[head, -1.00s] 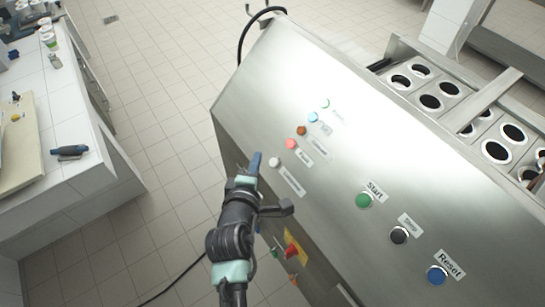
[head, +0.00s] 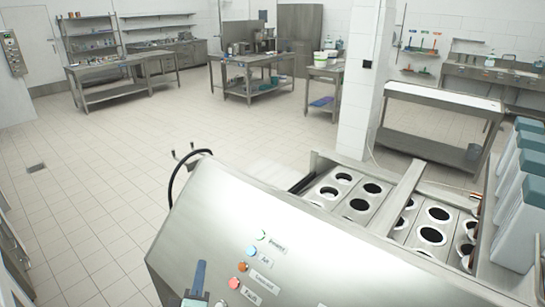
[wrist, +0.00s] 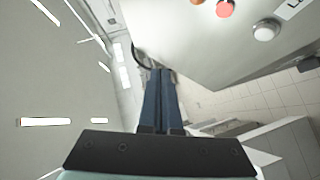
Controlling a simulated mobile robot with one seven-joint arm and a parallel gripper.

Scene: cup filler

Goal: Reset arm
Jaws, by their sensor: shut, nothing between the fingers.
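My gripper (wrist: 160,72) is shut in the wrist view, its two blue fingers together with nothing between them. In the wrist view the panel (wrist: 200,45) stands to the right of the fingers. I cannot tell how far the fingertips are from it. The rest of my arm is out of the head view.
A white pillar (head: 365,80) and steel tables (head: 250,70) stand farther back. Open tiled floor (head: 100,170) lies to the left.

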